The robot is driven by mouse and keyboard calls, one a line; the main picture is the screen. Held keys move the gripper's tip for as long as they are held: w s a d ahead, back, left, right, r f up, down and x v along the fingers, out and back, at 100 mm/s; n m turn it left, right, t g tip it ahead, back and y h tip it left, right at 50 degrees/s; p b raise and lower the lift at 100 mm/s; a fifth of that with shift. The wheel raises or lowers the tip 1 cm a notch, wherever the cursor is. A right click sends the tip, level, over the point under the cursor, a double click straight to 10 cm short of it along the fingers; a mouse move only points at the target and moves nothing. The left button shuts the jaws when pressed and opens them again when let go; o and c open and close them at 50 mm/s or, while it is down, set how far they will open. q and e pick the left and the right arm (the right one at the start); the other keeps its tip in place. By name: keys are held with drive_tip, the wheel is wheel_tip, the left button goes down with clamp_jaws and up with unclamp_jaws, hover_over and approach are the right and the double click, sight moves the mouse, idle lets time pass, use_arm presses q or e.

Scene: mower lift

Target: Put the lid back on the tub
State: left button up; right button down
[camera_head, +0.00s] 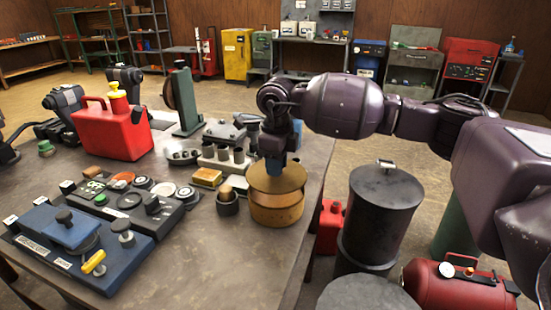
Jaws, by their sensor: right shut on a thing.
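A round orange-brown tub (276,212) stands on the grey workbench near its right edge. A flat brown round lid (292,180) is at the top of the tub. I cannot tell whether it sits fully on the rim or a little above it. My right gripper (274,168) comes down from above and is shut on the lid near its middle. The fingers hide the part they grip. My left gripper is not in view.
The workbench (215,265) holds a red can (112,130), a blue device (75,245) and control boxes. A dark drum (380,215) stands right of the bench.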

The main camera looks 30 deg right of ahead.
wheel_tip(320, 180, down, 3)
drive_tip(key=shift+r+b, duration=0.2)
drive_tip(key=shift+b, duration=0.2)
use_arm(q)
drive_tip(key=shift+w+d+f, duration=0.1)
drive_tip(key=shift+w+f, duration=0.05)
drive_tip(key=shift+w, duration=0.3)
use_arm(e)
drive_tip(key=shift+f, duration=0.15)
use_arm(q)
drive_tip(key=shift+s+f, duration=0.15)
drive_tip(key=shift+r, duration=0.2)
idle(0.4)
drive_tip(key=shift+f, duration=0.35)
use_arm(e)
drive_tip(key=shift+f, duration=0.65)
drive_tip(key=c, duration=1.2)
unclamp_jaws()
